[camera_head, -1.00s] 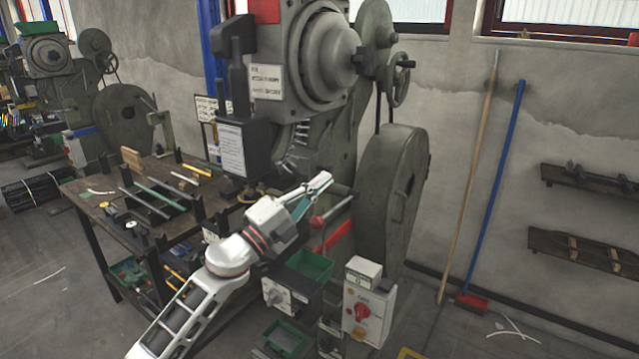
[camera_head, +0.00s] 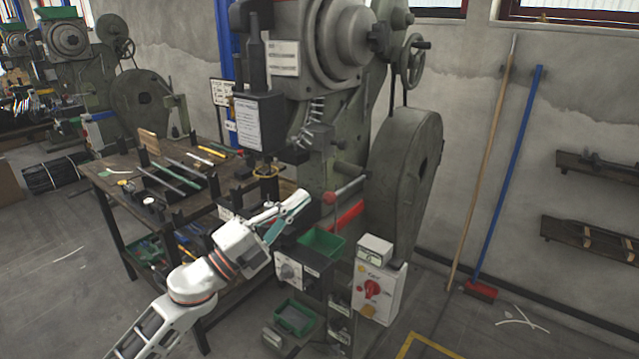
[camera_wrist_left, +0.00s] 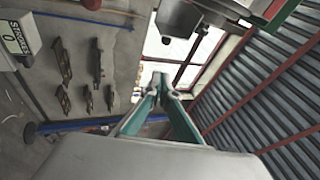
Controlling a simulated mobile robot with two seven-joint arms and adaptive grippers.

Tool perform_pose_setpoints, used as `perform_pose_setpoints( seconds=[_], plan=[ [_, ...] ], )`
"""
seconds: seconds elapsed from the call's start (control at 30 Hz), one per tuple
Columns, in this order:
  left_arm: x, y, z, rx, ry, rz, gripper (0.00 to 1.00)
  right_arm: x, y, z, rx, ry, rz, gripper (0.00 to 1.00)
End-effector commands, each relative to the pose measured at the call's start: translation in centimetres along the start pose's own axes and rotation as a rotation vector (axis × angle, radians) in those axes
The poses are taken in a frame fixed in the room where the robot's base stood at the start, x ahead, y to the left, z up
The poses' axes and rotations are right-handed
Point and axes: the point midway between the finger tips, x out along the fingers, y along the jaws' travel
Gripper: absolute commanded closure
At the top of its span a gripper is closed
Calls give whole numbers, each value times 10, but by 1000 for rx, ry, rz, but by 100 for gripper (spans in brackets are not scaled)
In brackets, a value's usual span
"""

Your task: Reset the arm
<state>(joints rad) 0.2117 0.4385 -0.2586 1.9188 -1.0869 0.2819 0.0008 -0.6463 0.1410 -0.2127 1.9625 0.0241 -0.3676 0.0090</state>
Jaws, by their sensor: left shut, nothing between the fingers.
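My left arm comes in from the lower left of the head view. Its gripper (camera_head: 297,199) is shut and empty, with teal fingers pointing up and right. It is in front of the rivet press (camera_head: 335,100), close to the red-knobbed lever (camera_head: 330,197), and above the green bin (camera_head: 321,242). I cannot tell whether it touches the press. In the left wrist view, the teal fingers (camera_wrist_left: 160,80) meet at their tips, with nothing between them. My right gripper is not in view.
A work table (camera_head: 105,178) with tools stands left of the press. A control box (camera_head: 372,290) with a red knob stands below right of the gripper. A wooden pole (camera_head: 485,160) and a blue broom (camera_head: 508,165) lean on the wall. The floor at right is mostly clear.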

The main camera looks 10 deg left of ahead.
Motion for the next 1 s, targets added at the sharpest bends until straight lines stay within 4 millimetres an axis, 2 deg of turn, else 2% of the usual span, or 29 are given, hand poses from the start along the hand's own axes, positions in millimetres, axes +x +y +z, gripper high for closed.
perform_pose_setpoints(
  seconds=[0.07,0.17,0.27,0.4,0.47,0.6,0.7,0.8,0.9,1.0],
  plan=[
    [-11,14,-1,-55,-29,11,100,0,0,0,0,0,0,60],
    [-35,48,0,-192,-111,36,100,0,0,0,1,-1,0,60],
    [-75,96,-1,-386,-242,79,100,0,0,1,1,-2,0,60],
    [-141,167,-12,-644,-443,158,100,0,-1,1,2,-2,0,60],
    [-171,194,-20,-742,-525,196,100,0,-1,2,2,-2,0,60],
    [-242,252,-51,-952,-714,287,100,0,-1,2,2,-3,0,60],
    [-291,285,-79,-1083,-837,352,100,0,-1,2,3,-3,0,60],
    [-332,307,-108,-1189,-938,408,100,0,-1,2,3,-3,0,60],
    [-360,320,-130,-1263,-1008,447,100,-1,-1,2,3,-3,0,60],
    [-375,327,-143,-1304,-1048,469,100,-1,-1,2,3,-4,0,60]
  ],
)
